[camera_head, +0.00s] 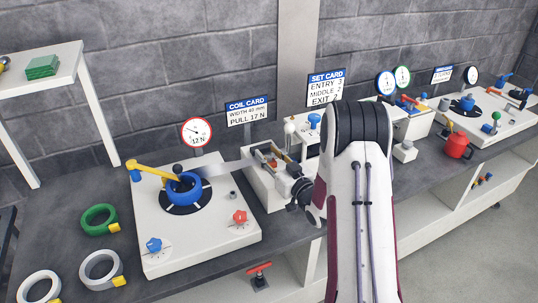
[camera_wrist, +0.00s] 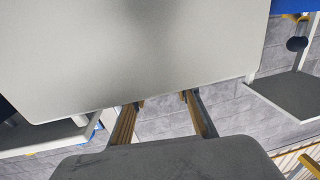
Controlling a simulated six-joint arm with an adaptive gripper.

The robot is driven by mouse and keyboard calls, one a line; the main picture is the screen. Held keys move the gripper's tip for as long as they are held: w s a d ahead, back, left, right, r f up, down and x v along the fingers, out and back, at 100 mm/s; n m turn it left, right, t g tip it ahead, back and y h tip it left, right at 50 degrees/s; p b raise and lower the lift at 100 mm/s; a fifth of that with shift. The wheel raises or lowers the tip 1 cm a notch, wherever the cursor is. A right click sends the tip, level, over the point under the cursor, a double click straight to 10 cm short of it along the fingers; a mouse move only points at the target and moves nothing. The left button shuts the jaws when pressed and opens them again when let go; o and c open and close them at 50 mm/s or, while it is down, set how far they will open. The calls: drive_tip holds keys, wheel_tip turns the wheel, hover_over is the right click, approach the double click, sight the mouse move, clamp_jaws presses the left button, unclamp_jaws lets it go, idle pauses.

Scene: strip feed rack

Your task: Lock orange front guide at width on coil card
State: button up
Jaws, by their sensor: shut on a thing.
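The coil card (camera_head: 248,112) stands behind the bench; it reads a width of about 40 mm, the last digit unsure, and a pull of 17 N. A white feed unit (camera_head: 262,188) sits below it, with small orange-brown guide parts (camera_head: 267,158) on top. I cannot tell which part is the front guide or read its width. My gripper (camera_head: 298,190) is at the unit's right front side, shut on a part hidden by the gripper and arm. In the wrist view, a large pale panel (camera_wrist: 150,50) fills the top, and the gripped part cannot be made out.
Left is a white uncoiler plate (camera_head: 205,225) with a blue coil (camera_head: 184,188), yellow arm, red knob (camera_head: 240,217) and blue knob (camera_head: 154,245). Its dial (camera_head: 197,132) reads 12 N. The set card (camera_head: 326,88) stands behind. A red pot (camera_head: 457,146) is at right.

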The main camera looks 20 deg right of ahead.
idle(0.3)
drive_tip(key=o, duration=1.2)
drive_tip(key=shift+c, duration=0.2)
drive_tip(key=shift+s, duration=0.1)
drive_tip(key=s+d, duration=0.1)
drive_tip(key=s, duration=1)
drive_tip(key=shift+s, duration=0.35)
drive_tip(key=shift+w+d+r, duration=0.1)
